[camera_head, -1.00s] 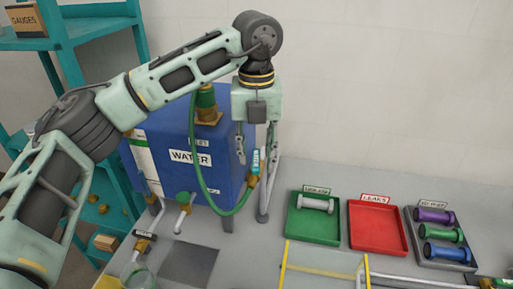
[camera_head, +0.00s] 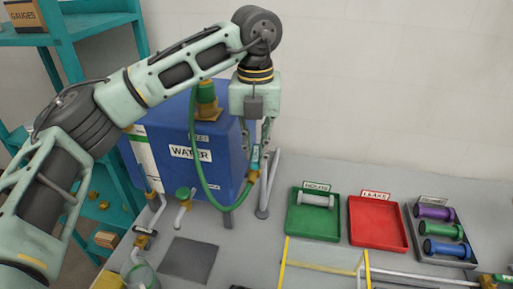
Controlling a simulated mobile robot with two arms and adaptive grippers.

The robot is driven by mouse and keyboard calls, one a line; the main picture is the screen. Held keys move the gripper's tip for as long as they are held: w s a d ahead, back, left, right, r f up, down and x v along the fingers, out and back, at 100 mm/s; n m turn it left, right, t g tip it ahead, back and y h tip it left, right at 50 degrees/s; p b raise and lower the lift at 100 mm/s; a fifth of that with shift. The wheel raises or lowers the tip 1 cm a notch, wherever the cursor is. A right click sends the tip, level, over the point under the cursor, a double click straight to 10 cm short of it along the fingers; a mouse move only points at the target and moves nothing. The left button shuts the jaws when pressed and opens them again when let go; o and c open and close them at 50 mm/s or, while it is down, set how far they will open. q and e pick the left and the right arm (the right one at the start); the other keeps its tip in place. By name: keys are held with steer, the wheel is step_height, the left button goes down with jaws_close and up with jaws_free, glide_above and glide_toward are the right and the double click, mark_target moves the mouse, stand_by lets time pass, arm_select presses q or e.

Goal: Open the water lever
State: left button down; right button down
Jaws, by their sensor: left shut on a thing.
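The blue water tank (camera_head: 191,176) carries a WATER label and stands on the bench at left of centre. A small teal-labelled lever (camera_head: 255,158) sits at its right side, above a brass fitting at the end of the green hose (camera_head: 200,177). My left gripper (camera_head: 257,146) points down from above and is shut on the upper part of this lever. The fingers partly hide the lever's top. My right gripper is not in view.
A green tray (camera_head: 312,229) with a grey spool, an empty red tray (camera_head: 377,222) and a grey rack (camera_head: 418,251) of coloured spools lie to the right. A grey stand leg (camera_head: 265,195) is close beside the lever. Teal shelving (camera_head: 75,28) is at left.

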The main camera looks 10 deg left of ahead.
mark_target(254, 153)
arm_select(q)
steer(key=shift+a+m, duration=0.2)
steer(key=shift+m, duration=0.9)
steer(key=shift+r, duration=0.1)
steer(key=c, duration=1.7)
jaws_free()
step_height(254, 153, up, 12)
steer(key=shift+f, duration=0.1)
